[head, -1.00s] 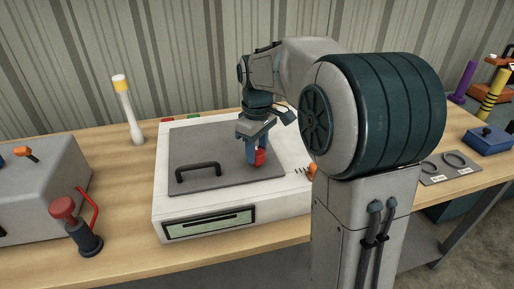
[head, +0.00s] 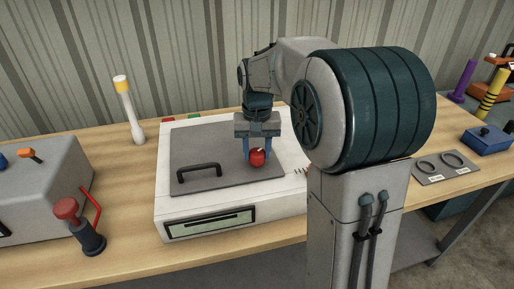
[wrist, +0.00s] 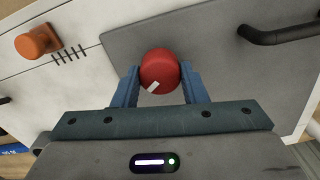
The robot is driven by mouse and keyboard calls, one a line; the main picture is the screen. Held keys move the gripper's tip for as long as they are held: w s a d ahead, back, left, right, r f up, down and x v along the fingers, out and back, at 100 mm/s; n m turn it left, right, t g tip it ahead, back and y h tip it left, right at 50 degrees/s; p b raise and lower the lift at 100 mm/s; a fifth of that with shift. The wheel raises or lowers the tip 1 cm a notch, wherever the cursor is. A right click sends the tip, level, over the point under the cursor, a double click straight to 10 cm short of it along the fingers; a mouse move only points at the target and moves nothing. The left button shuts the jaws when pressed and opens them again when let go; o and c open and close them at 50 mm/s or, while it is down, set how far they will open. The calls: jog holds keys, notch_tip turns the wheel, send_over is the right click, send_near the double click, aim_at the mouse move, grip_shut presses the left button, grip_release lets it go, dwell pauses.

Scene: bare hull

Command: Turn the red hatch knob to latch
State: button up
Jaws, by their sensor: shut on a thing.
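The red hatch knob (head: 257,158) sits on the grey hatch panel (head: 215,145), near its right edge. In the wrist view the red knob (wrist: 160,70) is round, with a white mark at its lower left edge. My gripper (head: 258,150) points down over the knob. In the wrist view my gripper (wrist: 160,85) has one blue finger on each side of the knob, shut on it. The panel lies flat on top of a white box (head: 180,228) and has a black bar handle (head: 198,171) at its front left.
An orange knob (wrist: 37,41) with tick marks beside it is on the white box. A white post with a yellow top (head: 128,108) stands behind left. A grey box (head: 40,190) and a red-topped lever device (head: 80,225) are at left. A blue box (head: 487,140) is far right.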

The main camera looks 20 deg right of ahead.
aim_at(257, 152)
jog(key=m, duration=0.6)
jog(key=shift+p, duration=0.4)
dwell(0.3)
jog(key=o, duration=1)
jog(key=shift+r, duration=0.1)
notch_tip(257, 152, up, 14)
jog(key=shift+f, duration=0.15)
jog(key=s+f+n+t, duration=0.1)
jog(key=s+f+n, duration=0.1)
jog(key=s+f, duration=0.2)
jog(key=s+f+n+t, duration=0.1)
jog(key=s+f+n, duration=0.2)
jog(key=s, duration=0.7)
jog(key=s+f+n+t, duration=0.1)
jog(key=s+f+n, duration=0.2)
jog(key=s+f, duration=0.3)
jog(key=shift+s+f, duration=0.4)
